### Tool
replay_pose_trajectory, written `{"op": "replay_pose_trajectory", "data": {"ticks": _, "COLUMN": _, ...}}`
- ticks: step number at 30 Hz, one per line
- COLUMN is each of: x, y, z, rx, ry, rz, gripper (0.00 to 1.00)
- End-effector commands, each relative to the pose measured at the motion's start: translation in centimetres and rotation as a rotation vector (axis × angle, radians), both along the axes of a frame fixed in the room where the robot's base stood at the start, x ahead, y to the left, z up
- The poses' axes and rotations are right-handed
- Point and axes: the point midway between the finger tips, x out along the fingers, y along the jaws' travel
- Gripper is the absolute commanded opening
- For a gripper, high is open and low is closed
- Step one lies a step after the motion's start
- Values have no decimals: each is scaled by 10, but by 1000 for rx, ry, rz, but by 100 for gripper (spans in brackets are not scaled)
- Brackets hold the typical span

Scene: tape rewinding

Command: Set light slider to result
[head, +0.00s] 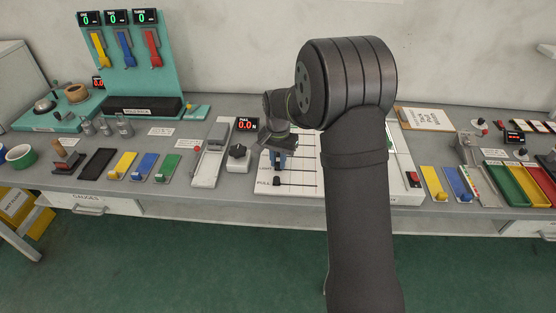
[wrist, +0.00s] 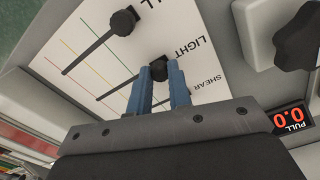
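The slider panel (head: 300,187) is a white board with coloured lines and several dark slots. In the wrist view, the black light slider knob (wrist: 160,69) sits at the LIGHT label end of its slot. My gripper (wrist: 160,72) has its two blue fingertips around this knob, one on each side. A gap shows between the fingers, but I cannot tell whether they press on the knob. In the head view, my gripper (head: 277,160) is low over the panel, and my arm hides much of the panel's right part.
The pull slider knob (wrist: 124,21) is beside the light knob, at its label end. A PULL display (head: 246,124) reads 0.0 N. A black rotary knob (head: 238,151) on a white box stands just left of the panel. A red button (head: 413,178) is at the right.

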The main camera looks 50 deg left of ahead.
Motion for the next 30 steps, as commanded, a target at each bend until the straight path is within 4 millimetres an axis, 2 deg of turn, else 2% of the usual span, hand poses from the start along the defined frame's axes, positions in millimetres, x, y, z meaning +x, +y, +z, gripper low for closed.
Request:
{"op": "replay_pose_trajectory", "data": {"ticks": 5, "x": 1, "y": -1, "z": 0, "rx": 0, "ry": 0, "rz": -1, "gripper": 0}}
{"op": "replay_pose_trajectory", "data": {"ticks": 8, "x": 10, "y": -9, "z": 1, "rx": 0, "ry": 0, "rz": -3, "gripper": 0}}
{"op": "replay_pose_trajectory", "data": {"ticks": 15, "x": 56, "y": -54, "z": 1, "rx": 1, "ry": 0, "rz": -8, "gripper": 0}}
{"op": "replay_pose_trajectory", "data": {"ticks": 21, "x": 83, "y": -81, "z": 1, "rx": 2, "ry": -1, "rz": -4, "gripper": 0}}
{"op": "replay_pose_trajectory", "data": {"ticks": 30, "x": 90, "y": -88, "z": 1, "rx": 0, "ry": -3, "rz": -1, "gripper": 0}}
